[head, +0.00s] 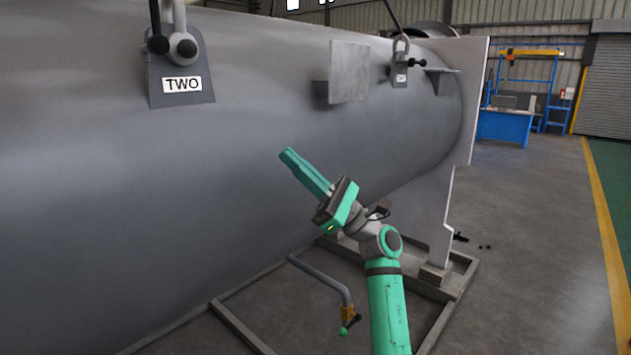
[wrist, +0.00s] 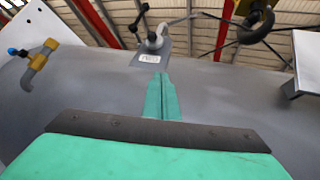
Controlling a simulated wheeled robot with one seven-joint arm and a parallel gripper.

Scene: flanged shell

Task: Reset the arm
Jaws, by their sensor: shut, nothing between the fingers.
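My arm (head: 388,300) rises from the bottom of the head view, green and grey. My gripper (head: 286,154) points up and to the left in front of the large grey shell (head: 240,190). Its green fingers are together with nothing between them. In the wrist view the shut gripper (wrist: 163,78) points at the shell's surface, below a lifting lug with a small white label (wrist: 150,58). I cannot tell whether the fingertips touch the shell; they look apart from it in the head view.
A lug marked TWO (head: 180,85) with a shackle is at upper left. Another lug (head: 400,75) and a flat plate (head: 349,72) are farther right. A bent pipe with a valve (head: 330,285) is low beside my arm. Open floor (head: 540,250) lies right.

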